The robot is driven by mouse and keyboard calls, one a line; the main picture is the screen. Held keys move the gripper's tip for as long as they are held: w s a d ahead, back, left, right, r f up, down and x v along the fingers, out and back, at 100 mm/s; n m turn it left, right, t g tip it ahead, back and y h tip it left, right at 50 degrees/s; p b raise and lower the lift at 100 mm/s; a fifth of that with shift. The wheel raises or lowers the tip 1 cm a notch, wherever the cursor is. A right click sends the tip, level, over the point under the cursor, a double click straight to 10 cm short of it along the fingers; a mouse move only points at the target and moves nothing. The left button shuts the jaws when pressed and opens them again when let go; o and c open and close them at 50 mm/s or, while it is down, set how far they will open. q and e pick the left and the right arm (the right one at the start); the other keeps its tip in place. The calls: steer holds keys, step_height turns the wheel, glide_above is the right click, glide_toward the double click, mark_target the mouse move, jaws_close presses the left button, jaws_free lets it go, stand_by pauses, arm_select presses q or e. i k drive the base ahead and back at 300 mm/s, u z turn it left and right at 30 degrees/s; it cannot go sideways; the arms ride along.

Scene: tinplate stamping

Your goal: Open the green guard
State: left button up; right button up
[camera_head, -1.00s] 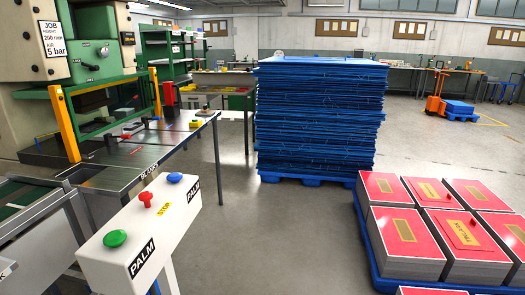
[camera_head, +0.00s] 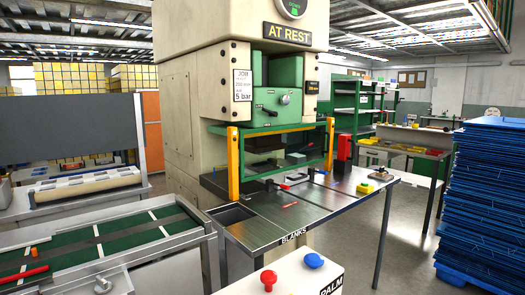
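The green guard (camera_head: 283,128) is a horizontal green-framed piece across the front of the press (camera_head: 200,85), between a yellow post (camera_head: 233,168) on the left and another on the right (camera_head: 329,145). Its lower edge hangs above the press table, in front of the dark die area. The press sign reads "AT REST". Neither of my grippers shows in this view, and nothing is seen touching the guard.
The steel press table (camera_head: 330,200) carries a yellow-green box (camera_head: 364,189) and small tools. A white control box (camera_head: 300,278) with red and blue buttons stands in front. A green conveyor (camera_head: 100,240) is at left. Blue stacked sheets (camera_head: 490,190) stand at right, with bare floor between.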

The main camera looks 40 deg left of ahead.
mark_target(241, 133)
steer(key=u, duration=0.7)
steer(key=i, duration=0.7)
steer(key=u, duration=0.35)
